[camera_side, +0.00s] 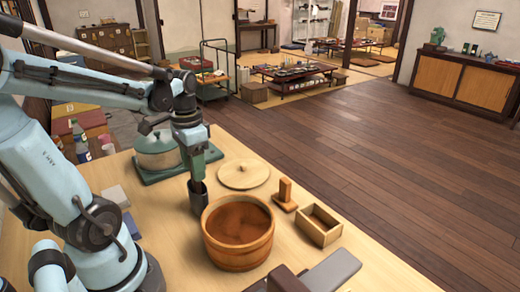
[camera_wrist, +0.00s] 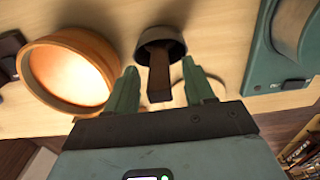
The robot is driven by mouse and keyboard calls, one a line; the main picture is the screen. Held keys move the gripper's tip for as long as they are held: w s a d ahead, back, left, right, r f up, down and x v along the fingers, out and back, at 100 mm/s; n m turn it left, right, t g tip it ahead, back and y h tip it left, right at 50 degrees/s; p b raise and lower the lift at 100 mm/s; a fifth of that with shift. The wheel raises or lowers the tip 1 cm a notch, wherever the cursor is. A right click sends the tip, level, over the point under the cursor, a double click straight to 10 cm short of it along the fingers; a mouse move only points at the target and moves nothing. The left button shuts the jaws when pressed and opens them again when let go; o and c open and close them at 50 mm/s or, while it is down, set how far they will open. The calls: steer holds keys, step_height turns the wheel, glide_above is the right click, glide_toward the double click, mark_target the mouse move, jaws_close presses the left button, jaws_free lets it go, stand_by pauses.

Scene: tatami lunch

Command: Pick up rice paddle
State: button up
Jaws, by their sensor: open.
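The rice paddle shows as a brown handle (camera_wrist: 159,78) standing up out of a dark cup (camera_wrist: 174,38) in the wrist view. The rest of it is hidden inside the cup. In the side view the dark cup (camera_side: 198,202) stands on the table, left of the wooden tub, directly under my gripper (camera_side: 195,165). In the wrist view my gripper (camera_wrist: 159,68) is open, with one green finger on each side of the handle. Gaps show between the handle and both fingers. In the side view the fingers largely hide the handle.
The round wooden tub (camera_side: 237,259) stands close by the cup. A round lid (camera_side: 244,169), a small wooden stand (camera_side: 285,205) and an open wooden box (camera_side: 319,238) lie beyond it. A pot (camera_side: 157,155) sits on a green stove (camera_side: 160,177) behind.

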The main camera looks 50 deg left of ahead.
steer(key=shift+f, duration=0.4)
steer(key=shift+c, duration=0.4)
jaws_close()
steer(key=shift+r, duration=0.2)
